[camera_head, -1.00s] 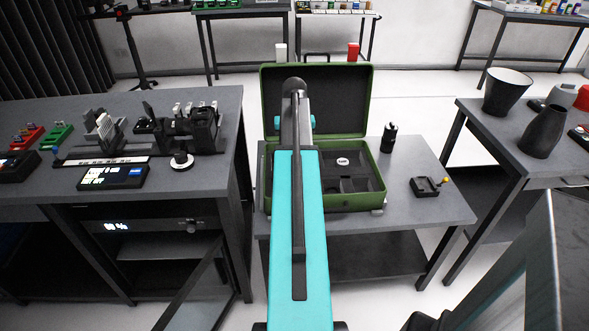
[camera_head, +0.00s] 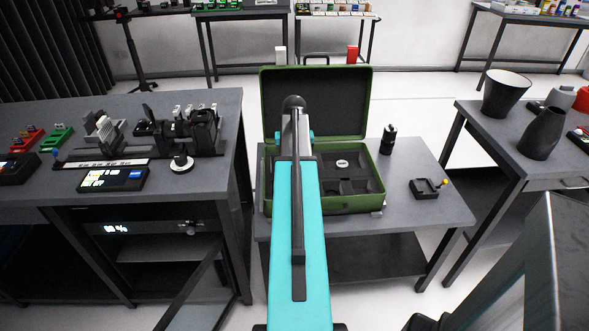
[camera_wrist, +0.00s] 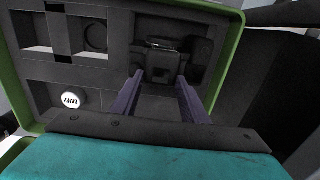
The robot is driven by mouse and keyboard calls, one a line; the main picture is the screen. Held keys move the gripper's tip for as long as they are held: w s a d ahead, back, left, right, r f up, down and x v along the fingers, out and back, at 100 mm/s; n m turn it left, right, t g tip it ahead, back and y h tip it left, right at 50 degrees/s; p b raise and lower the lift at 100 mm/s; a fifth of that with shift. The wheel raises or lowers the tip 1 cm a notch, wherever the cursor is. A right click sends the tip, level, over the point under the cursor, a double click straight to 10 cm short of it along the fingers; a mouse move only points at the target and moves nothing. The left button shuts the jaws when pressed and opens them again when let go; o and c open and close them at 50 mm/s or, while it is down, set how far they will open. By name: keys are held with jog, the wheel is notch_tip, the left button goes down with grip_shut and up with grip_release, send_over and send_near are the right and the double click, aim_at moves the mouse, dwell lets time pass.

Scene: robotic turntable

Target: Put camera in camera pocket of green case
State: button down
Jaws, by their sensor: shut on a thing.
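The green case (camera_head: 352,205) stands open on the small grey table, its lid (camera_head: 316,102) raised at the back. In the wrist view its green rim (camera_wrist: 233,45) runs along the right, around a dark foam insert (camera_wrist: 110,78) with cut-out pockets. The dark camera (camera_wrist: 160,66) is between the fingertips of my gripper (camera_wrist: 158,84), which is shut on it. The camera is at a large pocket at the insert's upper right; I cannot tell whether it touches the bottom. In the head view my arm hides the gripper and the camera.
A round white-labelled item (camera_wrist: 70,99) sits in another pocket. The left bench (camera_head: 60,218) holds equipment close to the case.

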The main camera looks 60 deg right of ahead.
jog(key=shift+f, duration=0.35)
jog(key=c, duration=1)
grip_release()
jog(key=shift+c, duration=0.2)
jog(key=shift+r, duration=0.15)
notch_tip(320, 180, up, 12)
jog(key=shift+b, duration=0.3)
